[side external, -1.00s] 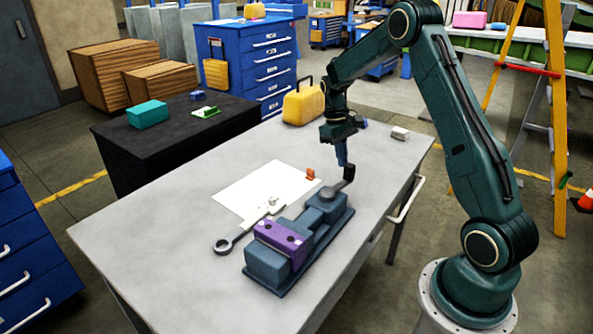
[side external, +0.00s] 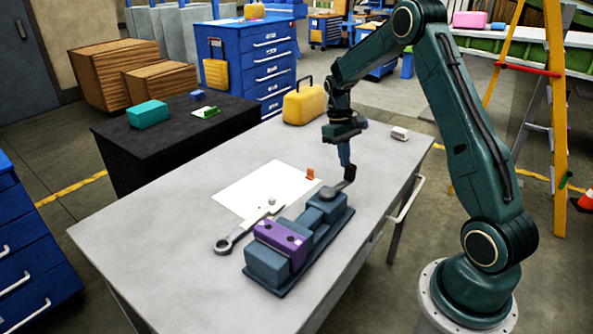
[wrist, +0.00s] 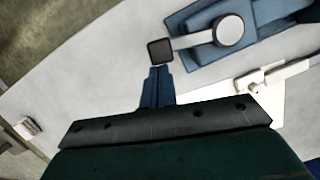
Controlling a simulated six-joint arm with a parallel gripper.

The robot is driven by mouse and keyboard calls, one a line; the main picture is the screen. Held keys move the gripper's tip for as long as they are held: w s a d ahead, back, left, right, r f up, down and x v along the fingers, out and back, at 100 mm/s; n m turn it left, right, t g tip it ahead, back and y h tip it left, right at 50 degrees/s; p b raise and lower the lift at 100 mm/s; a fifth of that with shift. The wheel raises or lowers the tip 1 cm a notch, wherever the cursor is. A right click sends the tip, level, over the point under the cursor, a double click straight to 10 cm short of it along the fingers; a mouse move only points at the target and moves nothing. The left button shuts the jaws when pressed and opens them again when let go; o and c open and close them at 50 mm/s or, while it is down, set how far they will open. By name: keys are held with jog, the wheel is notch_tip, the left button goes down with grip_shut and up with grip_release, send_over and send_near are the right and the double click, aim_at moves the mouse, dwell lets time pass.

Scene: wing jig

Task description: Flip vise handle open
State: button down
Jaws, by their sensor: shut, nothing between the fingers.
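The blue-grey vise (side external: 322,213) stands on the table with a purple block (side external: 281,237) between its jaws. Its grey handle (side external: 336,189) sticks out from a round pivot at the vise's far end. In the wrist view the handle (wrist: 190,42) runs from the round pivot to a dark square knob (wrist: 160,50). My gripper (side external: 348,176) is shut and empty, with its blue fingers pointing down beside the knob. In the wrist view the fingertips (wrist: 157,70) are right at the knob's edge; whether they touch it I cannot tell.
A wrench (side external: 238,234) lies left of the vise, partly on a white sheet (side external: 250,189). A small orange piece (side external: 310,174) stands by the sheet. A yellow case (side external: 303,105) and a small white box (side external: 400,133) are farther back. The table's left part is clear.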

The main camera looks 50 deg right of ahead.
jog(key=shift+s, duration=0.15)
jog(key=shift+s+m+y, duration=0.4)
jog(key=shift+s+m, duration=0.75)
jog(key=shift+m, duration=0.25)
jog(key=shift+s+a+m+t, duration=0.2)
jog(key=shift+s+m+t, duration=0.1)
jog(key=shift+s+m, duration=0.5)
jog(key=s+a+m+t+y, duration=0.1)
jog(key=s+a+m+t, duration=0.1)
jog(key=s+a+m, duration=0.4)
jog(key=shift+s+a+m, duration=0.35)
jog(key=shift+a+m, duration=0.2)
jog(key=shift+m, duration=1.35)
